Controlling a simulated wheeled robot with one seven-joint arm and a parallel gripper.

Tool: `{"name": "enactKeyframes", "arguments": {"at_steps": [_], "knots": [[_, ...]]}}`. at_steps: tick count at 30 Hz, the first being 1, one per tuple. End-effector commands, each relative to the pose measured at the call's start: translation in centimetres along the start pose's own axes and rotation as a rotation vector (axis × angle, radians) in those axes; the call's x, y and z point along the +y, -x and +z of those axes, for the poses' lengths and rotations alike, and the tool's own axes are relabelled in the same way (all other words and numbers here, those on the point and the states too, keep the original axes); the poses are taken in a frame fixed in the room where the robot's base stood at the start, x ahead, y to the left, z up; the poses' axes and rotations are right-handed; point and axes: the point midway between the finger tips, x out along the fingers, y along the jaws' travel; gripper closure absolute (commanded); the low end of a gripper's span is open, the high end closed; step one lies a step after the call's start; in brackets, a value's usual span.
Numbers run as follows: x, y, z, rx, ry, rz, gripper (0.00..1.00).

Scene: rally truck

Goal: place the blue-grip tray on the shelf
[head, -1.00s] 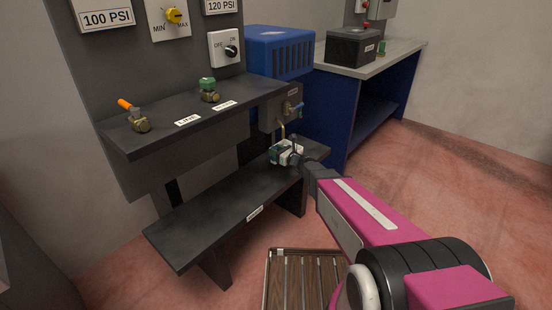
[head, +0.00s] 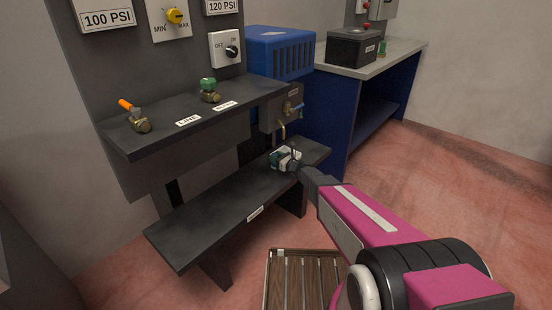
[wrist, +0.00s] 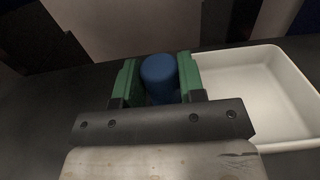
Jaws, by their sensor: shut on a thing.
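The tray (wrist: 245,95) is white, shallow and seen in the wrist view, running out of frame at the right. Its blue grip (wrist: 160,75) stands between the green fingers of my gripper (wrist: 160,82), which is shut on it. In the head view my gripper (head: 288,158) is small, at the right end of the dark lower shelf (head: 215,210). The tray is mostly hidden there. It is at or just above the shelf surface; I cannot tell whether it touches.
An upper ledge (head: 160,143) with an orange-handled valve (head: 139,120) and a green-knobbed valve (head: 209,92) overhangs behind. A slatted wooden crate (head: 300,280) is on the floor. The lower shelf's left and middle are clear.

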Motion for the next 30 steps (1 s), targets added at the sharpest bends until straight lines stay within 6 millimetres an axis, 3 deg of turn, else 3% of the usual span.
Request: {"name": "enactKeyframes", "arguments": {"at_steps": [3, 4, 6, 17, 30], "knots": [[0.0, 0.0, -0.3, 0.0, 0.0, 0.0, 1.0], [0.0, 0.0, -0.3, 0.0, 0.0, 0.0, 0.54], [0.0, 0.0, -0.3, 0.0, 0.0, 0.0, 0.38], [0.0, 0.2, 0.1, 0.0, 0.0, 0.0, 0.38], [0.1, 8.1, 0.2, 0.001, -0.001, -0.002, 0.38]]}}
